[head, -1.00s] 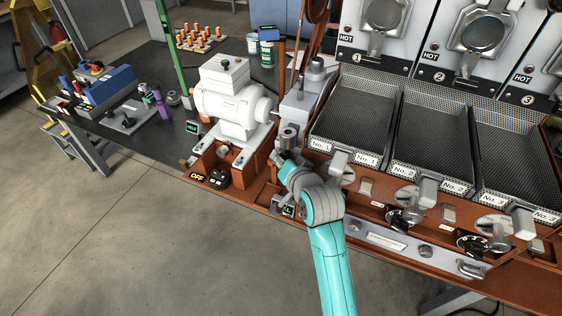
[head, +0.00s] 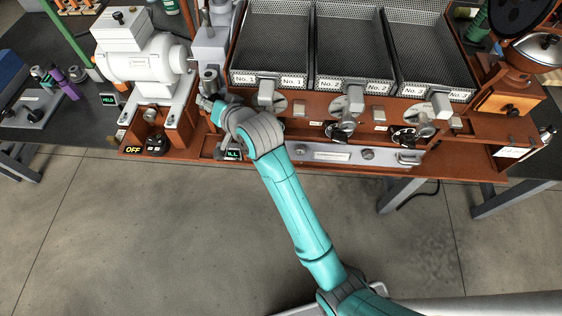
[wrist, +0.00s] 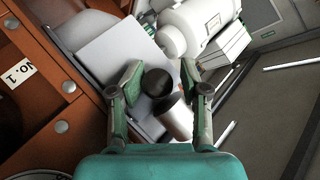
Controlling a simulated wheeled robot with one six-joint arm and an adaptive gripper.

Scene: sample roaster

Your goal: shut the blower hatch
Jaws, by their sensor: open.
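The white blower-like machine (head: 142,66) stands on a red-brown base at the left end of the bench; it also shows at the top of the wrist view (wrist: 190,28). A grey housing (head: 211,45) with short cylinders stands right beside it. My gripper (wrist: 160,100) is open, its green-padded fingers on either side of a grey cylinder (wrist: 175,120) with a dark round end. I cannot tell whether the fingers touch it. A flat pale grey plate (wrist: 108,52) lies just beyond the left finger. I cannot tell which part is the hatch, or its state.
Perforated trays (head: 271,45) marked No. 1 and onward stand right of the housing, with handles and knobs along the bench front. An OFF sign (head: 132,150) and a switch box (head: 157,145) sit below the white machine. The floor (head: 120,240) in front is clear.

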